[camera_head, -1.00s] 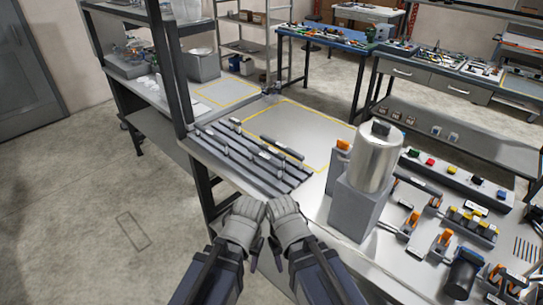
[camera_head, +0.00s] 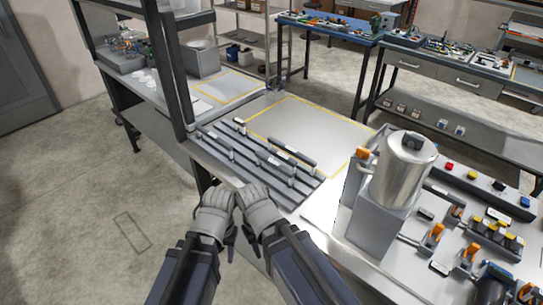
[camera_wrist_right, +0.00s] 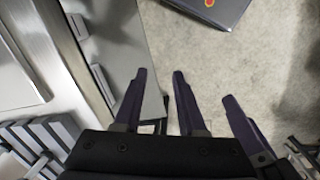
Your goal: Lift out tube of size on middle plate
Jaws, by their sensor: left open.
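A row of long dark grey rails (camera_head: 240,168) lies on the table, with small upright pieces and pale-labelled bars (camera_head: 290,151) on it. A large metal cylinder (camera_head: 404,165) stands on a grey block (camera_head: 378,222) to its right. I cannot tell which piece is the tube or the middle plate. My left gripper (camera_head: 213,222) is open and empty, over the floor in front of the table edge. My right gripper (camera_head: 258,212) is close beside it, at the table's near edge. In the right wrist view its dark fingers (camera_wrist_right: 160,75) stand apart with nothing between them.
The table (camera_head: 310,130) has a clear yellow-outlined area behind the rails. Orange-topped fixtures (camera_head: 436,238) and a panel with coloured buttons (camera_head: 475,178) crowd the right side. A dark shelf post (camera_head: 172,75) rises left of the rails.

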